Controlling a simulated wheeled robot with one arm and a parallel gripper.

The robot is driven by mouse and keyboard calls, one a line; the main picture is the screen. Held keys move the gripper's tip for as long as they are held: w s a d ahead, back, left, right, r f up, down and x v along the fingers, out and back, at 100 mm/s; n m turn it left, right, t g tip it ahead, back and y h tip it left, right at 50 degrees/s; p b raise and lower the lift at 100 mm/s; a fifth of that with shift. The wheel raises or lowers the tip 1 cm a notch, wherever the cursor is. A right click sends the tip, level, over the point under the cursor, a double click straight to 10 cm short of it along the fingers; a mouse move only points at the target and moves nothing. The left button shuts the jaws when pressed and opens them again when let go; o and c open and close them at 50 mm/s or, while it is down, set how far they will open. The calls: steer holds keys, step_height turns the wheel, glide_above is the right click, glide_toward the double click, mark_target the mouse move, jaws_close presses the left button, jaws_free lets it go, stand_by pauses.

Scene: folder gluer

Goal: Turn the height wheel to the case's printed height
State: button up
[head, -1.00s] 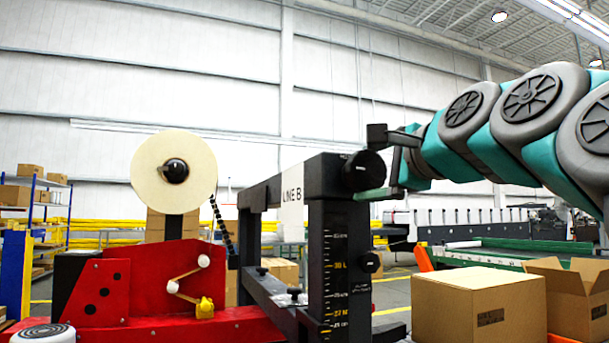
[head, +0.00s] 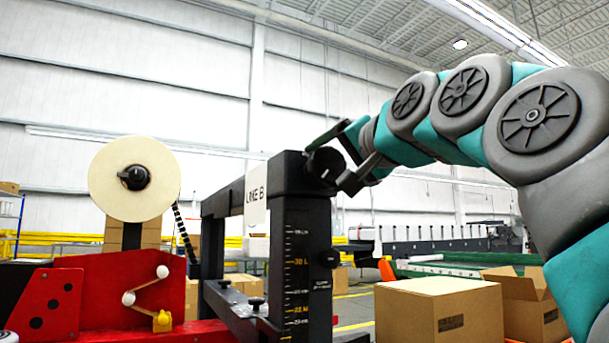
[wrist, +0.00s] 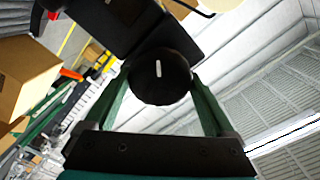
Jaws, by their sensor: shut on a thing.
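The height wheel (head: 325,163) is a black round knob at the top of a black post. In the wrist view the wheel (wrist: 160,80) shows a short white mark on its face. My gripper (head: 340,165) is shut on the wheel, one finger on each side of it; the fingers also show in the wrist view (wrist: 162,95). The post carries a scale (head: 296,265) with white and yellow marks; yellow lines near 30 L and 22 M can be read. The closed case (head: 438,310) stands at the lower right with a dark print on its side, too small to read.
An open carton (head: 525,305) stands right of the closed case. A red machine with a tape roll (head: 133,178) is at the left.

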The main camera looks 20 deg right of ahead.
steer(key=n+b, duration=0.2)
steer(key=n, duration=0.4)
steer(key=shift+a+f, duration=0.15)
steer(key=n+b, duration=0.1)
steer(key=n, duration=0.4)
steer(key=shift+n, duration=0.4)
steer(key=shift+r, duration=0.2)
steer(key=o, duration=1.1)
steer(key=shift+s, duration=0.15)
steer(key=shift+s, duration=3.75)
